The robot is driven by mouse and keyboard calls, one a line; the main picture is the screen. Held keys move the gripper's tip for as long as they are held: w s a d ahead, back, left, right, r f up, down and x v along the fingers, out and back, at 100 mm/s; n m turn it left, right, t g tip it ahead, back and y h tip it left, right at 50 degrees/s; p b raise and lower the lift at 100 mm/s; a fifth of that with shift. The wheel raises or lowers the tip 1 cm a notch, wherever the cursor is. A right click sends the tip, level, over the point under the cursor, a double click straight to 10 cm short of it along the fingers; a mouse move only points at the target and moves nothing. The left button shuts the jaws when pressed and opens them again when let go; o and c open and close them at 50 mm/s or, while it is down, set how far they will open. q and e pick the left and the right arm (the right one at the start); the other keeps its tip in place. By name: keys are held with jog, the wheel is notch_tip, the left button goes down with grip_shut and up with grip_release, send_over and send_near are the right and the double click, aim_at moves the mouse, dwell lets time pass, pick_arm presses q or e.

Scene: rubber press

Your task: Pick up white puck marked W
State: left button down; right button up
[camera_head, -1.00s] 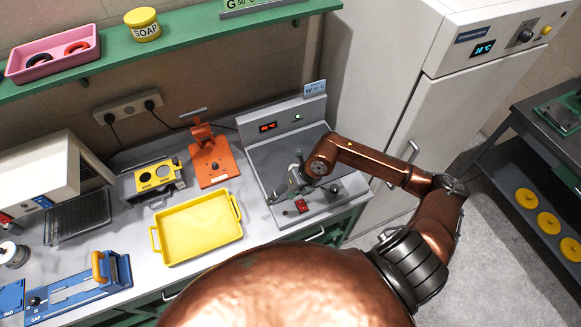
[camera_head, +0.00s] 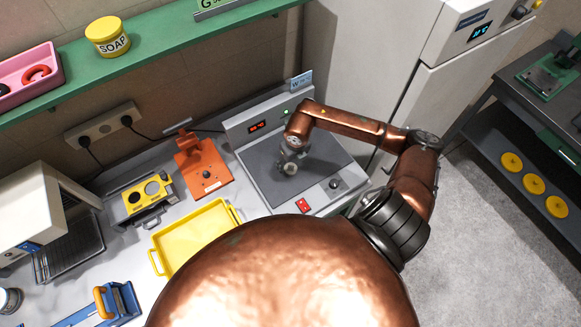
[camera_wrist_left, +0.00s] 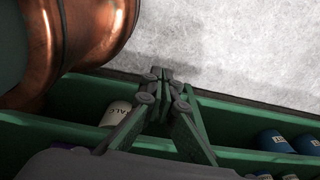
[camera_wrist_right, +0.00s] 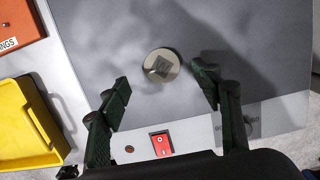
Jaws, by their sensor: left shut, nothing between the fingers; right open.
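A pale round puck (camera_wrist_right: 161,66) with a dark square mark lies on the grey plate of the press unit (camera_wrist_right: 250,40) in the right wrist view. I cannot read a letter on it. My right gripper (camera_wrist_right: 163,82) is open above the plate, its fingertips to the left and right of the puck and apart from it. In the head view my right gripper (camera_head: 292,157) hangs over the middle of the same plate and largely hides the puck. My left gripper (camera_wrist_left: 160,76) is shut and empty in the left wrist view, in front of a green shelf.
A red switch (camera_wrist_right: 161,143) sits on the unit's front edge. Left of the unit are an orange stand (camera_head: 204,172) and a yellow tray (camera_head: 238,209). A tall white cabinet (camera_head: 400,60) stands close on the right. Bottles (camera_wrist_left: 275,141) lie in the green shelf.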

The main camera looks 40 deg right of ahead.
aim_at(291, 168)
jog(key=f, duration=0.1)
jog(key=f+p, duration=0.1)
jog(key=f, duration=0.1)
jog(key=shift+w+f+p, duration=0.2)
jog(key=shift+f+p, duration=0.1)
jog(key=shift+d+f, duration=0.1)
jog(key=shift+f, duration=0.35)
jog(key=c, duration=1.3)
pick_arm(q)
jog(key=shift+w+r, duration=0.2)
jog(key=shift+r, duration=0.3)
jog(key=shift+w+r, duration=0.15)
jog(key=shift+r, duration=0.35)
jog(key=shift+w, duration=0.1)
pick_arm(e)
jog(key=shift+r, duration=0.1)
